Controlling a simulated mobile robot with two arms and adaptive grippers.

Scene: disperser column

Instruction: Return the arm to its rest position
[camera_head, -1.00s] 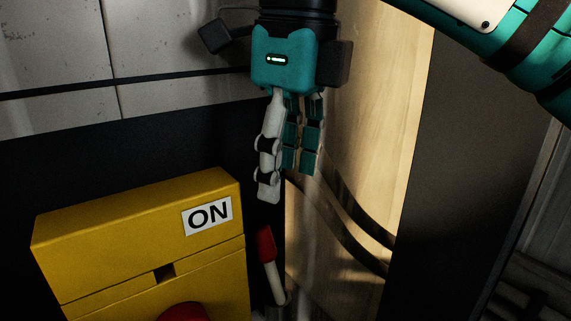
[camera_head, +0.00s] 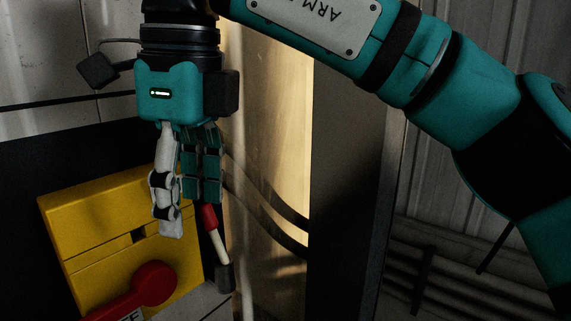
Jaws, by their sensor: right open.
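My right gripper (camera_head: 188,190) hangs down at the left of the head view, with white and teal fingers below a teal palm. It is open and nothing shows between its fingers. It overlaps the right part of the yellow box (camera_head: 90,225) in the picture; I see no clear contact. My right arm (camera_head: 440,85) reaches in from the right, its upper link running across the top. My left gripper is not in view.
A red rotary handle (camera_head: 152,284) sits on the yellow box. A red-and-white lever (camera_head: 214,235) stands just right of the box. A lit, tan panel (camera_head: 270,150) and a dark post (camera_head: 345,180) are behind. Pipes (camera_head: 415,265) run along the corrugated wall at right.

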